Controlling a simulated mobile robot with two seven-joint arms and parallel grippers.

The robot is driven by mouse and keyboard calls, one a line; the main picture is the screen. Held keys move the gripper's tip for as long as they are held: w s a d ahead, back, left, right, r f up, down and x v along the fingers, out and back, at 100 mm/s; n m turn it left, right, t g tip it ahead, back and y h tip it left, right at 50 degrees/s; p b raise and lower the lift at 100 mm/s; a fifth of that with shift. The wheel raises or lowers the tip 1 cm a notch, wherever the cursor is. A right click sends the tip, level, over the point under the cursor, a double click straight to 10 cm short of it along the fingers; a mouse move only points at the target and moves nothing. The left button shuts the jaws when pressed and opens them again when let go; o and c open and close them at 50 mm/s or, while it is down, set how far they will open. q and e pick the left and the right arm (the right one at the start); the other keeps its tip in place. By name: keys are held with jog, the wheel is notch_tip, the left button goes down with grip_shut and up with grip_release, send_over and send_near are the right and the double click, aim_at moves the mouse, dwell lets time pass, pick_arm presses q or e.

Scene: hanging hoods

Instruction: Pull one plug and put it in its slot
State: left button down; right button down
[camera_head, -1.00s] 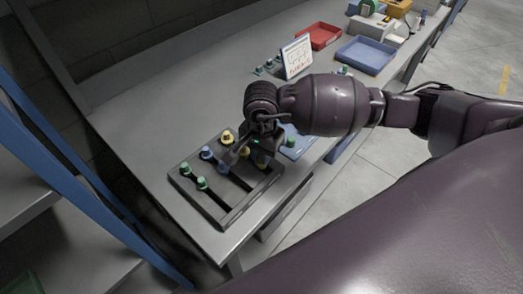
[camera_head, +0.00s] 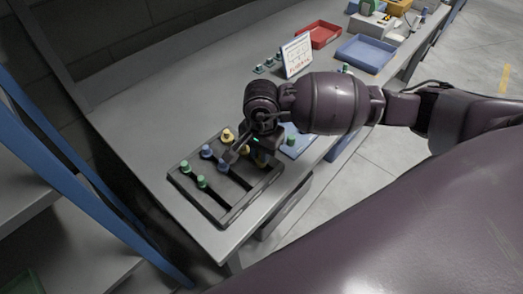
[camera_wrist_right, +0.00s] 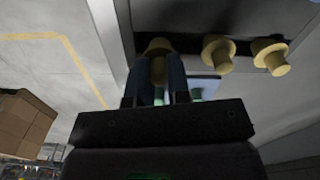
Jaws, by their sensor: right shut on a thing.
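My right gripper (camera_head: 246,153) is over the right part of a dark slotted board (camera_head: 232,216) on the bench. In the wrist view its two fingers (camera_wrist_right: 159,88) are shut on a yellow plug (camera_wrist_right: 158,58). Two other yellow plugs, one nearer (camera_wrist_right: 217,53) and one farther right (camera_wrist_right: 271,56), stand apart from the fingers. In the head view the board also bears two green plugs (camera_head: 186,167) (camera_head: 201,182) and two blue plugs (camera_head: 207,151) (camera_head: 223,167). The gripper hides part of the board. My left gripper is not in view.
A green plug (camera_head: 291,141) stands by a blue mat (camera_head: 299,150) right of the gripper. A white sign (camera_head: 297,57), a red tray (camera_head: 320,36) and a blue tray (camera_head: 364,54) are farther back.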

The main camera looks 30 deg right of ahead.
jog(key=shift+f+b, duration=0.3)
jog(key=shift+f, duration=0.05)
jog(key=shift+f+b, duration=0.4)
jog(key=shift+f, duration=0.15)
dwell(0.6)
jog(key=c, duration=1)
grip_release()
jog(key=shift+r, duration=0.1)
